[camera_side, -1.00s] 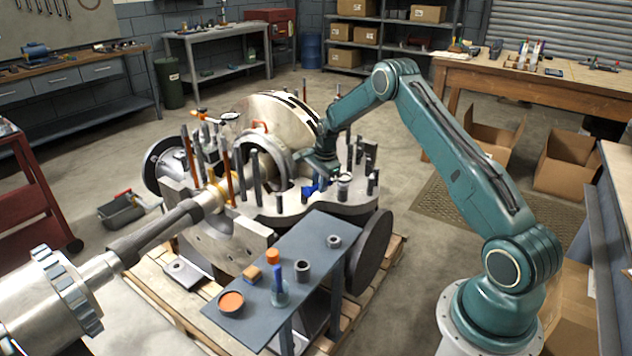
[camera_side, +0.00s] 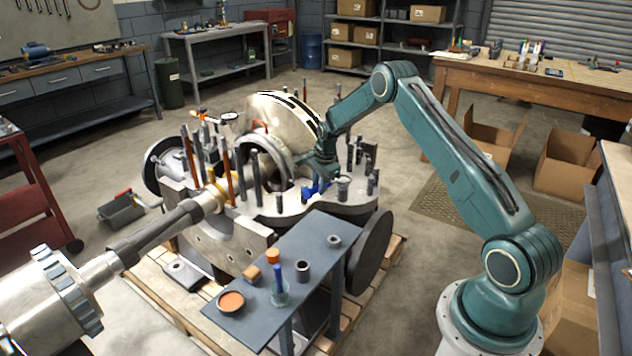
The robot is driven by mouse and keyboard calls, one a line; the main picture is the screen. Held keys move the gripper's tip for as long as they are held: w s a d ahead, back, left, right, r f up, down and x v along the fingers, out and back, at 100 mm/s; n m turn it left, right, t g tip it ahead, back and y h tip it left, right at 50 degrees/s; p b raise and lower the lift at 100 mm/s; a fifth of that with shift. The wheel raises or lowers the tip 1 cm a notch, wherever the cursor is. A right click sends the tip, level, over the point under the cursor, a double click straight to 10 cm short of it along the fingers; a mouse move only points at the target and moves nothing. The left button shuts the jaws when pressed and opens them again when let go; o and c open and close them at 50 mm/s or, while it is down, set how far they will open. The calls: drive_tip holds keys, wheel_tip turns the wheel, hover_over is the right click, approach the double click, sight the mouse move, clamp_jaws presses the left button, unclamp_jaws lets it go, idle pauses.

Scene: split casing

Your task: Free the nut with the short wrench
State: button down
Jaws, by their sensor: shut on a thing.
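The split casing (camera_side: 352,206) has several dark upright studs around its flange. My gripper (camera_side: 316,184) is low over the near side of the casing, its jaws small and partly hidden by my wrist. It is shut on a small blue thing, which looks like the short wrench (camera_side: 308,192), close above the flange. A grey nut-like piece (camera_side: 343,187) stands on the flange just right of the blue thing. I cannot tell whether the wrench is seated on a nut or touching this piece.
A grey side bench (camera_side: 300,240) in front holds an orange-filled bowl (camera_side: 231,301), a clear cup with a blue item (camera_side: 279,292), a dark ring (camera_side: 302,269) and a smaller ring (camera_side: 334,241). Tall rods (camera_side: 187,153) and studs crowd the casing's left side.

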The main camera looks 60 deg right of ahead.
drive_tip(key=shift+f, duration=1.15)
drive_tip(key=shift+s, duration=0.1)
idle(0.3)
drive_tip(key=s+n+y, duration=0.1)
drive_tip(key=s+n, duration=0.3)
drive_tip(key=shift+s+n, duration=0.2)
drive_tip(key=shift+n, duration=0.1)
idle(0.9)
drive_tip(key=shift+r, duration=0.15)
drive_tip(key=shift+r, duration=2.85)
drive_tip(key=shift+a, duration=0.15)
